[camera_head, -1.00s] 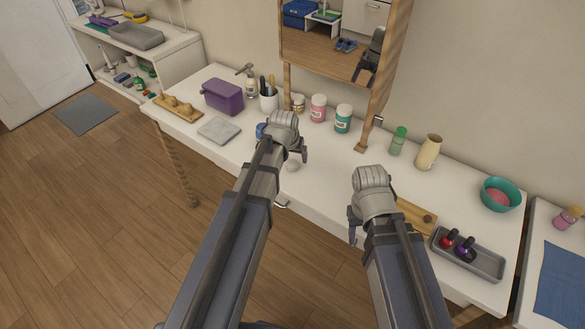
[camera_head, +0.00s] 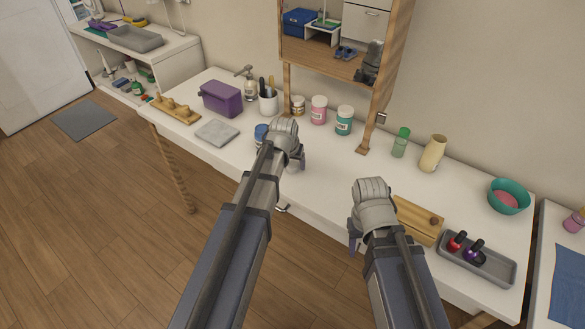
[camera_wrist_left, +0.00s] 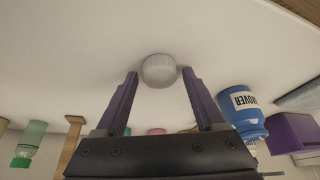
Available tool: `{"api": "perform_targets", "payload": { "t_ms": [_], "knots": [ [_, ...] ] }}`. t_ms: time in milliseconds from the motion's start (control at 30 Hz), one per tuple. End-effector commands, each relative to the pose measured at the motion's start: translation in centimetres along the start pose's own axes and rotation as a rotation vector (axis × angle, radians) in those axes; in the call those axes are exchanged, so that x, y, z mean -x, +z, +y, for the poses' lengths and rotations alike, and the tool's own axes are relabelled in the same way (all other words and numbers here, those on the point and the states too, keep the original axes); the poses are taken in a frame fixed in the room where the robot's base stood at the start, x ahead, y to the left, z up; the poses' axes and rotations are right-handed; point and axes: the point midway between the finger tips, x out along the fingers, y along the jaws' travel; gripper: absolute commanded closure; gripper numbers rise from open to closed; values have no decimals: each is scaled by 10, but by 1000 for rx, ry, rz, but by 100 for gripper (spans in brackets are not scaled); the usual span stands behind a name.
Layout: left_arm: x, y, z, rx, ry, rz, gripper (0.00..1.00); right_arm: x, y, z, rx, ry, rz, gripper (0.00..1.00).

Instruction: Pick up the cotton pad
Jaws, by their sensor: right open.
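The cotton pad (camera_wrist_left: 159,71) is a small round white piece on the white counter in the left wrist view, at the fingertips of my left gripper (camera_wrist_left: 160,78). The two purple fingers are spread, with the pad's near part between or just beyond their tips; contact cannot be told. In the head view my left gripper (camera_head: 297,165) is low over the middle of the counter and the pad is hidden behind it. My right gripper (camera_head: 354,240) is open and empty near the counter's front edge, left of the wooden board.
A blue remover bottle (camera_wrist_left: 243,110) stands close beside the left gripper. Jars (camera_head: 343,120), a purple box (camera_head: 221,98) and a grey slab (camera_head: 217,133) are further back and left. A wooden board (camera_head: 418,222) and grey tray (camera_head: 497,265) lie right. Counter between the arms is clear.

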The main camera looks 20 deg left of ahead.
Motion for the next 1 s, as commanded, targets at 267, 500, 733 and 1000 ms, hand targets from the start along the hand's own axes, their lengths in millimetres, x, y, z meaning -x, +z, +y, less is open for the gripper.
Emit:
{"api": "perform_targets", "payload": {
  "t_ms": [267, 500, 733, 1000],
  "knots": [
    [0, 0, 0, 0, 0, 0, 62, 0, 0, 0, 0, 0, 0, 50],
    [0, 0, 0, 0, 0, 0, 88, 0, 0, 0, 0, 0, 0, 50],
    [0, 0, 0, 0, 0, 0, 100, 0, 0, 0, 0, 0, 0, 50],
    [5, -2, 0, 0, 0, 0, 100, 6, 0, 0, 0, 0, 0, 50]
  ]
}}
